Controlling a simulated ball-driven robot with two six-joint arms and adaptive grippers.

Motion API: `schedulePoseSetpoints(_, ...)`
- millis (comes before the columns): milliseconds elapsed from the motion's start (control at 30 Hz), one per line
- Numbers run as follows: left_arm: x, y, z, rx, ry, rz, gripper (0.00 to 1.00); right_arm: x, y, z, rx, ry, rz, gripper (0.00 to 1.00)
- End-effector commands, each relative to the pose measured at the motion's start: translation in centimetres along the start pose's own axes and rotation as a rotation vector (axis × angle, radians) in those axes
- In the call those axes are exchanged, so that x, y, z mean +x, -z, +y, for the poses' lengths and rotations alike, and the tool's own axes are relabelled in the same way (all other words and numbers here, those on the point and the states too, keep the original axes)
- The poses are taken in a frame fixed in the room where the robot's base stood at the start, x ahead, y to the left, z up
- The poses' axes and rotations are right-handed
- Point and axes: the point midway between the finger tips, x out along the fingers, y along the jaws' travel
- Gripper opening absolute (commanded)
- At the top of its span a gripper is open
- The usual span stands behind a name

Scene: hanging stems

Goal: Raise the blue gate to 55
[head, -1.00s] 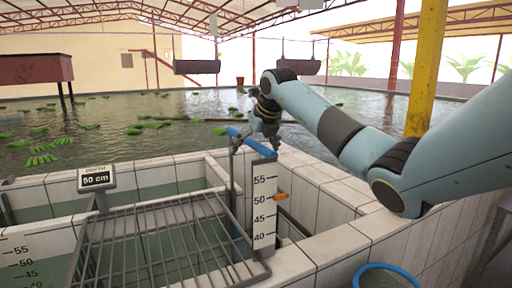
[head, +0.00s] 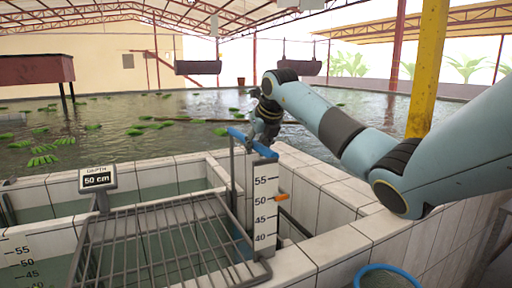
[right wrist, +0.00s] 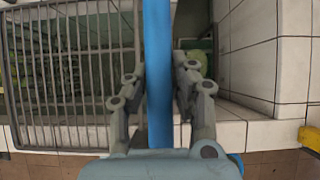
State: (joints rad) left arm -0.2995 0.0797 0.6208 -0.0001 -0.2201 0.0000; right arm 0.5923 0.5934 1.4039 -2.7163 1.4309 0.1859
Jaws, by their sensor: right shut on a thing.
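The blue gate's handle bar (head: 236,133) lies across the top of a frame beside a white scale board (head: 265,220). My right gripper (head: 257,142) is at the bar, coming down from above. In the right wrist view the blue bar (right wrist: 158,40) runs between the fingers of my right gripper (right wrist: 159,85), which is shut on it. An orange pointer (head: 282,197) stands at about the 50 mark, just above it. The depth display (head: 97,179) reads 50 cm. My left gripper is not in view.
A metal grate (head: 160,245) lies left of the gate over the water channel. White tiled walls (head: 335,245) surround it. A yellow post (head: 427,70) stands behind my right arm. A blue-rimmed bucket (head: 385,270) is at the lower right.

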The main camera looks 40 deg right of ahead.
Motion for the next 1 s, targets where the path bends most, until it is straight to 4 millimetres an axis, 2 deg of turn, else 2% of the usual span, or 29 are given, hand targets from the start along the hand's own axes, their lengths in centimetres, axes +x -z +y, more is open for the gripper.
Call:
schedulePoseSetpoints(467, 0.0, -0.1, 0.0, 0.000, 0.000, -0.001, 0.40, 0.0, 0.0, 0.1, -0.002, -0.002, 0.000, 0.00)
schedulePoseSetpoints(1000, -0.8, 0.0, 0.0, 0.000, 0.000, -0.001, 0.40, -1.2, -0.9, 0.1, -0.002, -0.002, -0.007, 0.00)
